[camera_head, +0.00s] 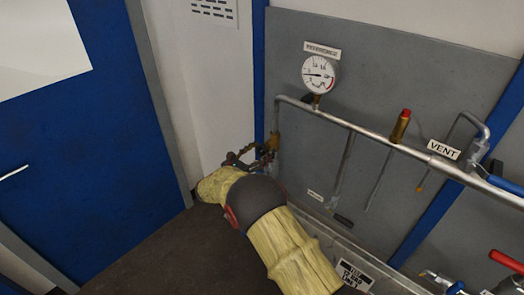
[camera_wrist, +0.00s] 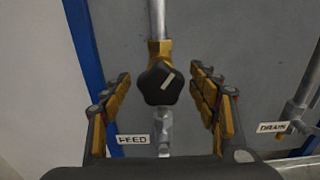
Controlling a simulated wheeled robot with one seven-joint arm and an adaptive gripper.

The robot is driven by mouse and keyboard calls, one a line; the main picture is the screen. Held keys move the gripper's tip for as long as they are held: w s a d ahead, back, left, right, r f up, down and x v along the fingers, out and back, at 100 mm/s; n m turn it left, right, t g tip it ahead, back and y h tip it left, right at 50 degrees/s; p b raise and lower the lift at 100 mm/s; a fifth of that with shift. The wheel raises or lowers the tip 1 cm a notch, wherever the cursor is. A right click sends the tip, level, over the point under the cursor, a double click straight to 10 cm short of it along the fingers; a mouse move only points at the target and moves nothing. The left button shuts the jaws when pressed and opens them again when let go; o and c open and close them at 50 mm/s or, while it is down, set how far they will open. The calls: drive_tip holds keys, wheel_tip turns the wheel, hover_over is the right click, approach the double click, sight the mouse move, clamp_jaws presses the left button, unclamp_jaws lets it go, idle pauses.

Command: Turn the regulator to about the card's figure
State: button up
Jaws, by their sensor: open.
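The regulator (camera_wrist: 160,84) shows in the wrist view as a black lobed knob with a pale pointer mark tilted up to the right. It sits on a brass body (camera_wrist: 160,48) in a vertical pipe. My gripper (camera_wrist: 163,95) is open, one finger on each side of the knob, with a gap to it on both sides. In the head view my gripper (camera_head: 252,153) is by the brass fitting (camera_head: 273,141) at the pipe's left end; my arm hides part of it. A round gauge (camera_head: 319,74) stands above, its needle pointing left. The label above it (camera_head: 322,49) is too small to read.
A horizontal pipe (camera_head: 380,142) runs along the grey panel, with a brass red-capped valve (camera_head: 401,126) and a VENT label (camera_head: 443,149). A FEED label (camera_wrist: 133,139) and a DRAIN label (camera_wrist: 272,127) flank the gripper. A blue lever (camera_head: 505,185) and red lever (camera_head: 507,261) are at right.

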drive_tip(key=shift+w+d, duration=0.2)
drive_tip(key=shift+c, duration=0.4)
drive_tip(key=c, duration=1.1)
drive_tip(key=shift+f+b, duration=0.1)
drive_tip(key=shift+b, duration=0.25)
